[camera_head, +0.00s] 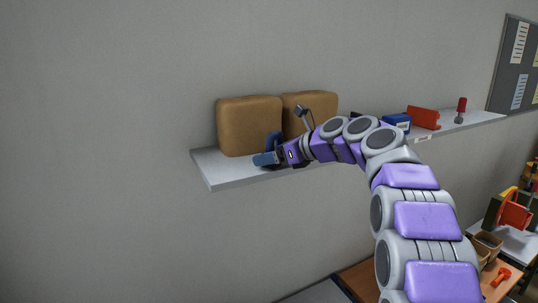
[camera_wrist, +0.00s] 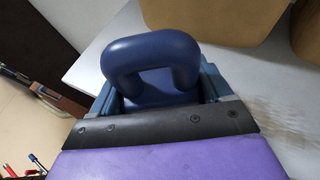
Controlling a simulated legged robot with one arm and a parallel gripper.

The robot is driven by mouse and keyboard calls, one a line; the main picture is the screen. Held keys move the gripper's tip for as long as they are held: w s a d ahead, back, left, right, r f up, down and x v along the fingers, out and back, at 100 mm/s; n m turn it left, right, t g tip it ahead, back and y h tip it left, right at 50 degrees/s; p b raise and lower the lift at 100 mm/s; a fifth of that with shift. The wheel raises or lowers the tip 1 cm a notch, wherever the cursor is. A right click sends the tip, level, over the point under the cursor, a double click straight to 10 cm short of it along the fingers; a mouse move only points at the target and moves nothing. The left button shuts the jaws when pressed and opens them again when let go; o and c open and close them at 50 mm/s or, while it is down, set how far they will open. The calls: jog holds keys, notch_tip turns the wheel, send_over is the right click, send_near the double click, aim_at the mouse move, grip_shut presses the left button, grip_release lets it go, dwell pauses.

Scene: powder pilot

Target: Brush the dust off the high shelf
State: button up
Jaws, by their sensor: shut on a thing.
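The high shelf (camera_head: 225,174) is a pale grey board on the wall; its white top also shows in the wrist view (camera_wrist: 255,68). My gripper (camera_head: 266,159) is over the shelf's left part, in front of the brown boxes. It is shut on a dark blue looped handle (camera_head: 274,140), which stands up between the lighter blue fingers in the wrist view (camera_wrist: 150,52). Whatever is below the handle, including any bristles, is hidden. A brownish dust patch (camera_wrist: 268,108) lies on the shelf to the right of the gripper in the wrist view.
Two brown rounded boxes (camera_head: 248,127) (camera_head: 308,104) stand at the shelf's back. Farther right are a blue box (camera_head: 397,121), a red-orange item (camera_head: 423,117) and a red-topped tool (camera_head: 461,106). A wooden bench (camera_head: 358,281) is below. The shelf's left end is bare.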

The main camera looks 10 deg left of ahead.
jog(key=shift+d+f, duration=0.1)
jog(key=shift+d, duration=0.3)
jog(key=a, duration=0.3)
jog(key=shift+a+f, duration=0.1)
jog(key=shift+f, duration=0.1)
jog(key=shift+a+p, duration=0.25)
jog(key=shift+p, duration=0.15)
jog(key=shift+w+d+p, duration=0.25)
jog(key=shift+d+p, duration=0.15)
jog(key=shift+p, duration=0.15)
jog(key=d+p, duration=0.1)
jog(key=d, duration=0.1)
jog(key=w+d, duration=0.1)
jog(key=d, duration=0.2)
jog(key=shift+w+r+p, duration=0.15)
jog(key=shift+p, duration=0.25)
jog(key=shift+w+a+p, duration=0.1)
jog(key=shift+a+p, duration=0.55)
jog(key=shift+a, duration=0.6)
jog(key=shift+w+d+p, duration=0.3)
jog(key=shift+d+p, duration=0.2)
jog(key=shift+p, duration=0.05)
jog(key=d, duration=0.1)
jog(key=d+p, duration=0.1)
jog(key=w+d, duration=0.1)
jog(key=shift+d+f, duration=0.3)
jog(key=shift+d, duration=0.1)
jog(key=shift+p, duration=0.35)
